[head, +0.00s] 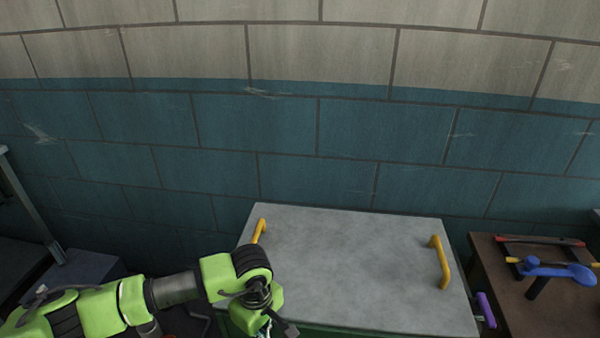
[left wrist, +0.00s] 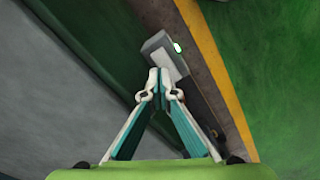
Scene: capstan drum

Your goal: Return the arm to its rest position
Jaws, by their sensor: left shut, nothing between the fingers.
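My left arm comes in from the left in the head view, its green links bent at a black joint. My left gripper (head: 266,330) is at the bottom edge of the head view, by the front left of a grey-topped cabinet, and is mostly cut off. In the left wrist view my left gripper (left wrist: 160,86) points away with its fingertips together and nothing between them. A small grey block (left wrist: 163,58) with a bright spot shows just beyond the fingertips; I cannot tell whether they touch it. My right gripper is not in view.
The grey cabinet top (head: 345,265) is bare apart from two yellow handles (head: 441,262). A brown table (head: 520,310) on the right carries a blue tool (head: 555,270) and a red-ended bar. A purple handle (head: 486,309) sits between them. A teal wall (head: 300,150) stands behind.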

